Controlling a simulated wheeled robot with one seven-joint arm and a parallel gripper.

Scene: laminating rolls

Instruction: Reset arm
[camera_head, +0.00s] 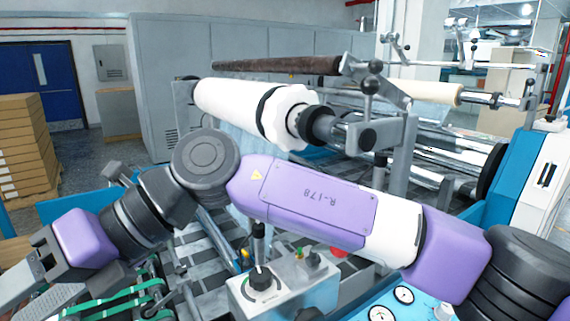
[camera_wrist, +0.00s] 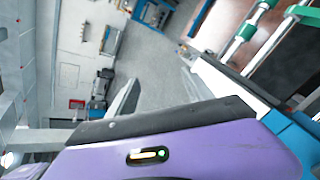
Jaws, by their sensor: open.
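My arm, purple, white and dark grey, stretches across the front of the head view from the lower right to the lower left. Its elbow is bent high near the middle left. My gripper (camera_head: 22,278) is at the lower left, partly cut off by the picture edge. It is open, and I see nothing held in it. In the wrist view a purple part of my own body fills the bottom, and a grey finger shows above it. The wrist view is tilted and shows floor and wall beyond.
A white roll (camera_head: 232,106) sits on a shaft of the laminating machine behind my arm. A dark brown roll (camera_head: 275,65) lies farther back. A control box (camera_head: 283,287) with a knob stands close below my arm. Stacked cartons (camera_head: 24,145) and a blue door (camera_head: 42,80) are at left.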

